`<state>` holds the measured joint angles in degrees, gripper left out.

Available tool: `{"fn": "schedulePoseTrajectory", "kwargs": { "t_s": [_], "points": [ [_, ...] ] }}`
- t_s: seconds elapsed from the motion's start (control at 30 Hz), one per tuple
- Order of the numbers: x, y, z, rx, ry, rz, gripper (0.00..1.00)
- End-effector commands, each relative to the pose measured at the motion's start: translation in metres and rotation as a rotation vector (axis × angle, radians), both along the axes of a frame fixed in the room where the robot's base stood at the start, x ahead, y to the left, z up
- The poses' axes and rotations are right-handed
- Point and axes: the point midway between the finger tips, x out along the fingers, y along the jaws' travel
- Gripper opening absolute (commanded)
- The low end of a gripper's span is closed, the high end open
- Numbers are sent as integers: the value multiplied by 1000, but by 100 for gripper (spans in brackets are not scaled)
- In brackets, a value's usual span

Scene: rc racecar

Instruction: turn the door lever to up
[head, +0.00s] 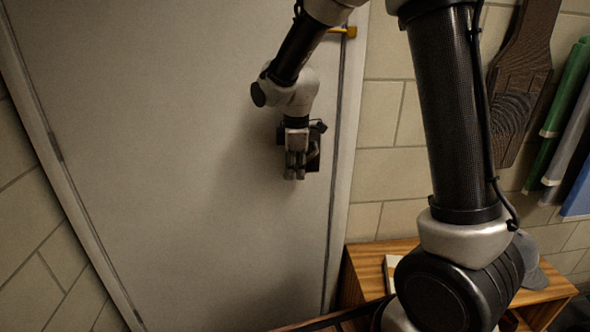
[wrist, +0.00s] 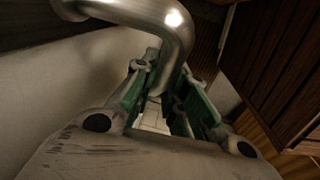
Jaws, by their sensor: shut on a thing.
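The door lever (wrist: 172,28) is a bent, brushed-metal bar in the wrist view. It comes in from the upper left and curves down between the green-padded fingers of my gripper (wrist: 165,95). The fingers are shut on its end part. In the head view my gripper (head: 295,174) points down in front of the pale grey door (head: 160,110), near its right edge. A dark lock plate (head: 314,158) shows partly beside it. My gripper and wrist hide the lever there, so its exact angle cannot be told.
The door frame (head: 350,110) and a tiled wall (head: 390,190) lie to the right. A wooden shelf unit (head: 372,258) stands low at the right. A yellow piece (head: 350,32) sits at the door's upper right edge. The door's left part is clear.

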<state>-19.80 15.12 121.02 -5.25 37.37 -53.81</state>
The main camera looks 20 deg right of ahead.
Motion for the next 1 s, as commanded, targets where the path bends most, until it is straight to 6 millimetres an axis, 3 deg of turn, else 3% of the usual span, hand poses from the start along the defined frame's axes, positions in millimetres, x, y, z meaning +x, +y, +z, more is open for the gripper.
{"fn": "schedulePoseTrajectory", "kwargs": {
  "t_s": [1.0],
  "points": [
    [4, 13, 44, 617, -127, -5, 0]
  ]
}}
